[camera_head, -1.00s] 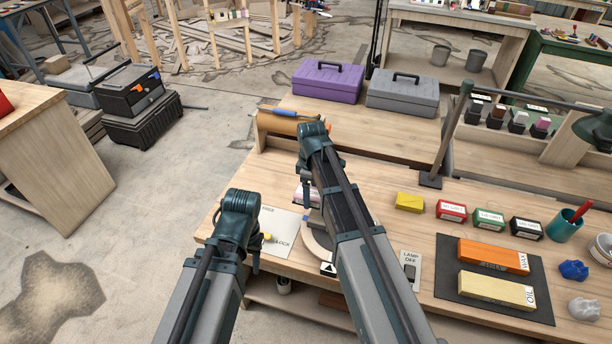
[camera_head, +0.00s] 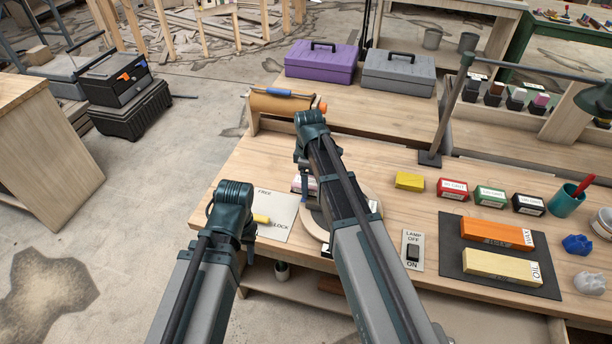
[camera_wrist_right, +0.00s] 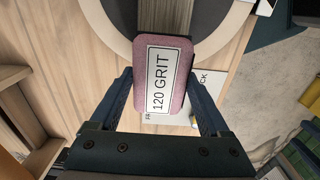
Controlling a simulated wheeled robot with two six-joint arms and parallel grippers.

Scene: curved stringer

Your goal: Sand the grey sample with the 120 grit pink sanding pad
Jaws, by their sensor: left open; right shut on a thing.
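The pink sanding pad (camera_wrist_right: 179,62), labelled 120 GRIT, is between the fingers of my right gripper (camera_wrist_right: 163,95) in the right wrist view. In the head view my right gripper (camera_head: 301,178) is over the back edge of a round turntable (camera_head: 309,222), and the pink pad (camera_head: 296,184) shows only in part. In the wrist view the pad overlaps the turntable's wooden ring and dark grey centre; contact cannot be told.
A FREE/LOCK plate (camera_head: 278,208) with a yellow lever (camera_head: 261,218) lies between the grippers. A lamp switch (camera_head: 412,251), a yellow block (camera_head: 410,180), several grit boxes (camera_head: 453,188) and a dark mat (camera_head: 452,272) with WAX and OIL blocks are right of my right arm.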

